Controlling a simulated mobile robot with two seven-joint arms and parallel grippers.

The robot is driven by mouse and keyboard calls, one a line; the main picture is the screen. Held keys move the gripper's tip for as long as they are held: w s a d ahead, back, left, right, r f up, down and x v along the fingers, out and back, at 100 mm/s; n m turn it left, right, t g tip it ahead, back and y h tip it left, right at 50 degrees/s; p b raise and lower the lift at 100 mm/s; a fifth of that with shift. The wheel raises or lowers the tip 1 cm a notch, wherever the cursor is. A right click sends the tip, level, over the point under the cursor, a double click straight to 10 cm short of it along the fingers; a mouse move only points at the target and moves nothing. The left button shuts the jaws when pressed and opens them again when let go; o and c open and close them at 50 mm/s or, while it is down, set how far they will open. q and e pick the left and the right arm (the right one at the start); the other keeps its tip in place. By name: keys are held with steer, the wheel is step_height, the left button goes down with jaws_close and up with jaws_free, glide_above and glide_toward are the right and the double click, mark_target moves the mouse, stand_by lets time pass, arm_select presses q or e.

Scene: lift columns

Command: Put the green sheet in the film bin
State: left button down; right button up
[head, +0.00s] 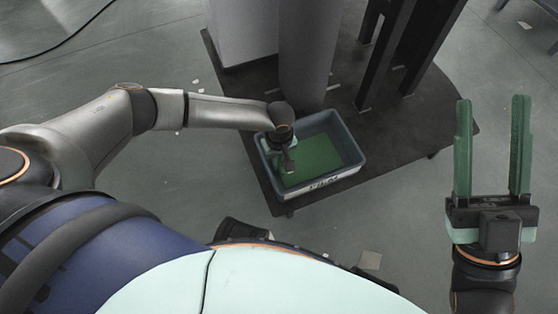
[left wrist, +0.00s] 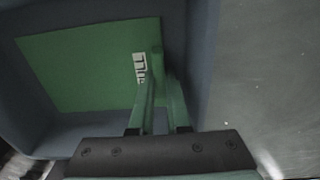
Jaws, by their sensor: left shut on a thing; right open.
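The green sheet (head: 318,152) shows inside the grey-blue film bin (head: 347,128), within its walls. In the left wrist view the sheet (left wrist: 75,68) looks flat, with a small white printed label near its right edge. My left gripper (head: 287,164) reaches down into the left part of the bin. Its green fingers (left wrist: 157,75) are shut at the sheet's right edge by the bin wall (left wrist: 184,60). I cannot tell whether the sheet touches the bin floor. My right gripper (head: 491,145) is open and empty, well right of the bin.
The bin stands on a dark low platform (head: 405,143). A grey column (head: 306,55) and dark uprights (head: 386,45) rise just behind it.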

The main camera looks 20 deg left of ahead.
arm_select(q)
steer(key=c, duration=0.9)
jaws_free()
steer(key=shift+f, duration=0.1)
